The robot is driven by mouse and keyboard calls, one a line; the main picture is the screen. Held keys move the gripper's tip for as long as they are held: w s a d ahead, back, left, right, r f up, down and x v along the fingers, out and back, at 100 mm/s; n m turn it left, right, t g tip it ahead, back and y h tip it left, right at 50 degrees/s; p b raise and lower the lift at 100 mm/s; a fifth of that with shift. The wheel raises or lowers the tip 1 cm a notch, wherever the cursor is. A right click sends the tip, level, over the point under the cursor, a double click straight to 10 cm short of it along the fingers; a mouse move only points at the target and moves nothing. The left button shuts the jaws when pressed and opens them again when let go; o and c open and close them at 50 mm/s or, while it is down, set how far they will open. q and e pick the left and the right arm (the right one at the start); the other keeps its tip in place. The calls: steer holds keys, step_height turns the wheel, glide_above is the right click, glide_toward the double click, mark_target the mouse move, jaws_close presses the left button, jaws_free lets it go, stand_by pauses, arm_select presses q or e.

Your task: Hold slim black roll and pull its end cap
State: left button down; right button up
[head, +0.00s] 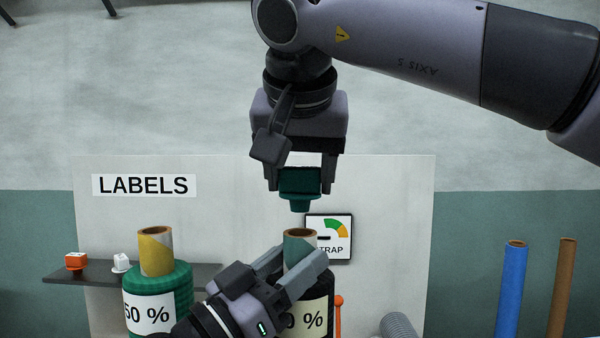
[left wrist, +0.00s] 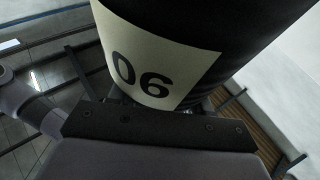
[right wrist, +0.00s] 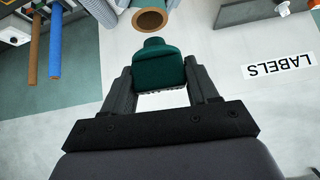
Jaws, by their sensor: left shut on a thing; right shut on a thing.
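The slim black roll (head: 316,290) stands upright with a white label ending in "0 %" and a teal-and-tan core tube (head: 300,243) at its top. My left gripper (head: 295,272) is shut on the roll near its upper end. The roll and its label also fill the left wrist view (left wrist: 160,60), where the fingertips are hidden. The dark green end cap (head: 300,183) is in my right gripper (head: 300,180), shut on it above the core tube. The cap shows between the fingers in the right wrist view (right wrist: 158,68), apart from the open tube end (right wrist: 150,20).
A green roll (head: 157,285) with a yellow-and-grey core stands left. A shelf (head: 200,274) holds small orange and white items. Blue (head: 510,290) and brown (head: 561,290) tubes stand at right. A pale board (head: 390,200) with a LABELS sign and a gauge card (head: 330,238) is behind.

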mark_target(300, 167)
steer(key=shift+r, duration=0.1)
steer(key=shift+r, duration=1.95)
arm_select(q)
steer(key=shift+c, duration=2.1)
jaws_free()
steer(key=shift+a, duration=0.1)
steer(key=v, duration=0.8)
